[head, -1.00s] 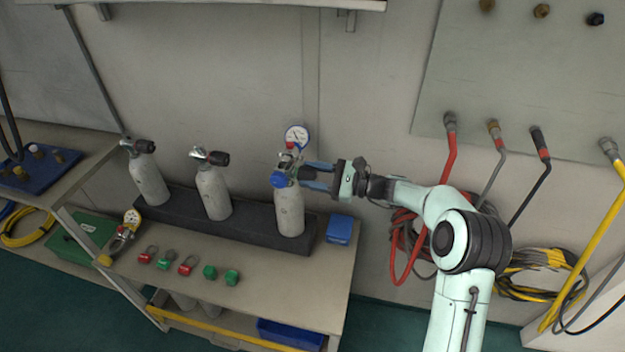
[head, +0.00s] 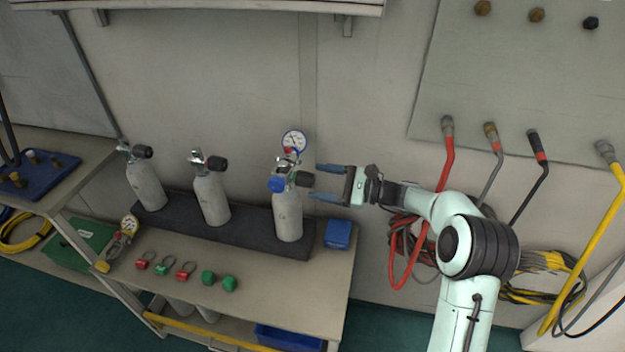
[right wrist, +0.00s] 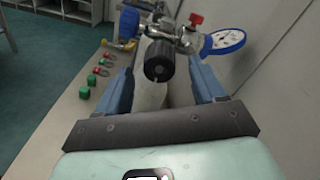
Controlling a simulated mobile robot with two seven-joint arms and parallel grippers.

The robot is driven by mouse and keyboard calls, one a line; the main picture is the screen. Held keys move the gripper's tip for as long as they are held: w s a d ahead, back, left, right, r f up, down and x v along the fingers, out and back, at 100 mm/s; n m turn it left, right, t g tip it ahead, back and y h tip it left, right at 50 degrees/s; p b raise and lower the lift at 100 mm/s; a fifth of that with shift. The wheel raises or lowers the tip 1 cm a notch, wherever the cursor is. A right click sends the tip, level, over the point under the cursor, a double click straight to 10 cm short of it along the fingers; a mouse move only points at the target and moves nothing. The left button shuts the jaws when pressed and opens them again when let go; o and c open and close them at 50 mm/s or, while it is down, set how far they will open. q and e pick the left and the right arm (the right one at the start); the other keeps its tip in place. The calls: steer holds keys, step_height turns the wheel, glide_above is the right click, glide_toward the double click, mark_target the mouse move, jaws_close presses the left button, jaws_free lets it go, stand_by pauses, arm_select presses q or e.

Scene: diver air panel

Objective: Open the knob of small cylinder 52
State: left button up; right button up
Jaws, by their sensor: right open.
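Three grey small cylinders stand in a black rack; their numbers are too small to read. The rightmost cylinder (head: 287,214) carries a blue fitting (head: 277,184), a white-faced gauge (head: 294,141) and a black knob (head: 305,179) facing right. My right gripper (head: 322,182) is open, its blue fingers just right of that knob. In the right wrist view the black knob (right wrist: 159,61) is ahead, centred between the two spread fingers, with the gauge (right wrist: 222,41) to the right. The other cylinders (head: 146,186) (head: 212,199) have black knobs too. My left gripper is not in view.
The black rack (head: 240,236) stands on a bench (head: 310,285). Red and green caps (head: 185,271) lie in front, and a blue box (head: 338,234) sits to the right. Hoses hang from the wall panel (head: 500,80) at right.

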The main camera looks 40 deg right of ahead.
steer(key=v, duration=1)
steer(key=shift+s+d, duration=0.1)
steer(key=shift+s, duration=0.05)
